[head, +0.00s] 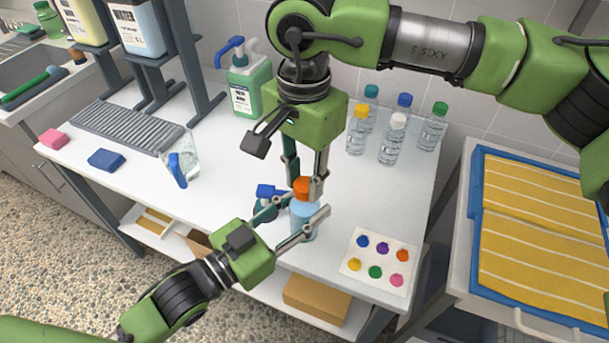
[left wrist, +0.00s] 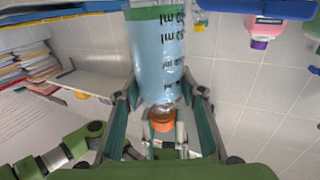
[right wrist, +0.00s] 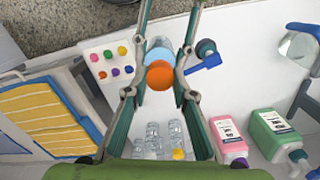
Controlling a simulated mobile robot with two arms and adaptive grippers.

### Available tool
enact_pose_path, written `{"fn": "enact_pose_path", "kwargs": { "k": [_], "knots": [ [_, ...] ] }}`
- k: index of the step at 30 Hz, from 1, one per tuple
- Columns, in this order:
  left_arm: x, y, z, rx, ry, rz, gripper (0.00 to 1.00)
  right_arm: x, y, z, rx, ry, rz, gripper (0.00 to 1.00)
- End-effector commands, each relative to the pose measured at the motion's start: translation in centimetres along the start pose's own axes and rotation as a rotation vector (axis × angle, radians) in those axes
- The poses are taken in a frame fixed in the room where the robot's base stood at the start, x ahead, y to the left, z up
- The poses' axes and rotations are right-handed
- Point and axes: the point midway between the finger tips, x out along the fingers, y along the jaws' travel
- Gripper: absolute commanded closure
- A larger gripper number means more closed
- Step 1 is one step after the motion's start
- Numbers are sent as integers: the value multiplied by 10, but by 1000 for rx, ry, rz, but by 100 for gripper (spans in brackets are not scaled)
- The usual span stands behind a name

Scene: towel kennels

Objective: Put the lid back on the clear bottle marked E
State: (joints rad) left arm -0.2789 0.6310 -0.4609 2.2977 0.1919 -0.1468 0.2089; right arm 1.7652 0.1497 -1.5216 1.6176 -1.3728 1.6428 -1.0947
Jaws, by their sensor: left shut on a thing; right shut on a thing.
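A clear bottle (head: 303,218) with light blue liquid stands near the front of the white table. In the left wrist view the bottle (left wrist: 158,60) shows measuring marks in ml; I cannot make out a letter E. My left gripper (head: 295,214) is shut around the bottle's body from the left. The orange lid (head: 303,187) is at the top of the bottle, and my right gripper (head: 306,193) is shut on it from above. In the left wrist view the lid (left wrist: 162,118) lines up with the neck; I cannot tell whether it is seated.
A dark teal bottle with a blue top (head: 268,192) stands close behind my left fingers. A white card with several coloured discs (head: 353,268) lies at the front right. Several capped clear bottles (head: 392,142) stand behind. A clear jug (head: 185,152) is at the left.

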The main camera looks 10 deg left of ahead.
Motion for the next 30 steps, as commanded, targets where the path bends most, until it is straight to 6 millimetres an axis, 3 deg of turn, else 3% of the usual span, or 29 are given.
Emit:
{"fn": "enact_pose_path", "kwargs": {
  "k": [24, 27, 30],
  "knots": [
    [0, 1, -1, 0, 2, 1, 100, 1, -1, 0, 1457, -3, -2, 100],
    [0, 1, -1, 0, 3, 2, 100, 1, -1, 0, 1556, -3, -2, 100],
    [0, 1, -1, 0, 3, 2, 100, 1, -1, 0, 1550, -3, -3, 100]
  ]
}}
